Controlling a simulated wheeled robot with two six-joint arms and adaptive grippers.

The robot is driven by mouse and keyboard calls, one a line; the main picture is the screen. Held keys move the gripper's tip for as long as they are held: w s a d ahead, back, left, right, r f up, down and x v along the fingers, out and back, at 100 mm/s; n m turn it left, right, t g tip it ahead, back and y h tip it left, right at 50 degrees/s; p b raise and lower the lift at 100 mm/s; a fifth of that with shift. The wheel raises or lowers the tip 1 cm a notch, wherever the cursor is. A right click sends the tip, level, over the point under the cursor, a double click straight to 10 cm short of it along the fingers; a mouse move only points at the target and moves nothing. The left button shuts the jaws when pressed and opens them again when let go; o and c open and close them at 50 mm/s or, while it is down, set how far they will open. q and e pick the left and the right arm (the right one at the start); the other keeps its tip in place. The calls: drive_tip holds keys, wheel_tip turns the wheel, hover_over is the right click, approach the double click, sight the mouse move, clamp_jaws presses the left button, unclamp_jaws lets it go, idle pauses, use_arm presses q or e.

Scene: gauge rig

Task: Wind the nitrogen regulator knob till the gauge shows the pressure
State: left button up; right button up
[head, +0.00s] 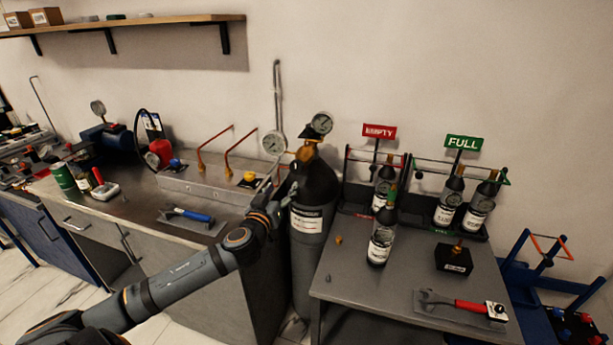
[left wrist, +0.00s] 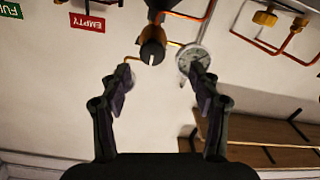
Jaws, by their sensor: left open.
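The tall dark gas cylinder (head: 308,222) stands between the bench and the right table, a white label on its side. Its brass regulator (head: 307,152) carries two round gauges, one upper right (head: 322,123) and one left (head: 273,144); their readings are too small to tell. In the left wrist view, which is upside down, the black regulator knob (left wrist: 152,52) lies ahead, between and beyond the open fingers. A gauge (left wrist: 188,56) is beside it, partly covered by one finger. My left gripper (left wrist: 164,80) is open and empty; it also shows in front of the cylinder (head: 286,188).
The bench (head: 120,205) at left holds a metal box with a yellow knob (head: 249,178) and copper pipes, and a blue-handled tool (head: 190,214). The right table (head: 400,285) holds small bottles, EMPTY (head: 380,131) and FULL (head: 463,142) racks and a red-handled tool (head: 472,306).

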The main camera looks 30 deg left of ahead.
sight(296, 169)
use_arm(q)
drive_tip(key=shift+t+h, duration=0.3)
drive_tip(key=x, duration=0.3)
drive_tip(key=r+p+x, duration=0.1)
drive_tip(key=x, duration=0.2)
drive_tip(key=p+x, duration=0.1)
drive_tip(key=x, duration=0.2)
drive_tip(key=shift+w+d+r, duration=0.2)
drive_tip(key=shift+w+r, duration=0.05)
drive_tip(key=shift+w, duration=0.2)
drive_tip(key=shift+w+a+f, duration=0.1)
drive_tip(key=shift+w, duration=0.2)
use_arm(e)
drive_tip(key=shift+s+d+r, duration=0.3)
drive_tip(key=shift+s+r, duration=0.1)
drive_tip(key=shift+r, duration=0.1)
drive_tip(key=shift+s+d+r, duration=0.25)
drive_tip(key=shift+s+r, duration=0.1)
drive_tip(key=shift+r, duration=0.15)
use_arm(q)
drive_tip(key=c, duration=1.2)
